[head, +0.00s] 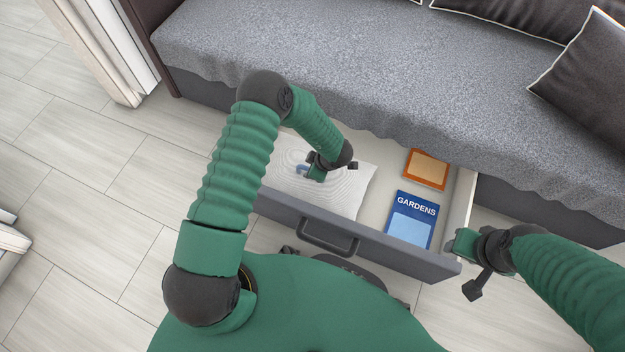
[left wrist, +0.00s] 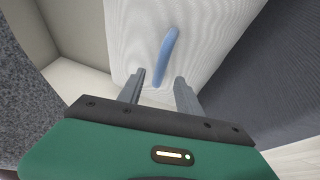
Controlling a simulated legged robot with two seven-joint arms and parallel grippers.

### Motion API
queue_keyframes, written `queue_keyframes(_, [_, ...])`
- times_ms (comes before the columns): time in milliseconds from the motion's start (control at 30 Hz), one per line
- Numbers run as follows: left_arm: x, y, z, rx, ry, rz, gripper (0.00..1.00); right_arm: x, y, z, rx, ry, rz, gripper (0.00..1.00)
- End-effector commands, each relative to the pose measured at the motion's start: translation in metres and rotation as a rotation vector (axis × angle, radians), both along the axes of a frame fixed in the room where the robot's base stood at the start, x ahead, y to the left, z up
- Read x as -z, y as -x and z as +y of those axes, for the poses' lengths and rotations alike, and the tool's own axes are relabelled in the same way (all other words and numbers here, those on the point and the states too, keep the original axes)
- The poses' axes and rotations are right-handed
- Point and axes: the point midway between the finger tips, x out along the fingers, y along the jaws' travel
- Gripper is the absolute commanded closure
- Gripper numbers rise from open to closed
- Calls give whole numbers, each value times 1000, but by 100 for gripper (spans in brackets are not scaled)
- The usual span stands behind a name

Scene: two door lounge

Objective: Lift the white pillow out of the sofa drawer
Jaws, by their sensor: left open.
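The white pillow (head: 345,190) lies in the left part of the open sofa drawer (head: 400,256), partly hidden by my left arm. A blue loop handle (head: 302,169) stands on the pillow; in the left wrist view the blue handle (left wrist: 167,55) rises from the white pillow (left wrist: 213,45). My left gripper (head: 304,172) is over the pillow at the handle. In the left wrist view its two fingers (left wrist: 160,88) are apart, with the handle's near end ahead of and between their tips. My right gripper (head: 458,246) is beside the drawer's right front corner; its finger opening is not clear.
A blue book marked GARDENS (head: 413,219) and an orange-framed item (head: 427,169) lie in the drawer's right part. The grey sofa (head: 330,60) overhangs the drawer's back. Dark cushions (head: 590,65) sit on it. Tiled floor (head: 90,200) is clear at left.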

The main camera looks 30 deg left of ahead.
Motion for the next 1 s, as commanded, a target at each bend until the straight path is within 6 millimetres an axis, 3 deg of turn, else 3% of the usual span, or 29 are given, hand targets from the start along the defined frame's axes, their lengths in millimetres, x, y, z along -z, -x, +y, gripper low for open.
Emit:
queue_keyframes(200, [42,-7,10,-1,0,1,58,42,0,0,0,0,0,57])
queue_keyframes(467, [44,-9,15,2,1,1,58,43,0,0,0,0,0,57])
queue_keyframes(800, [44,-9,15,2,0,1,99,43,0,0,0,0,0,57])
queue_keyframes(1000, [44,-9,15,2,0,1,100,43,0,0,0,0,0,57])
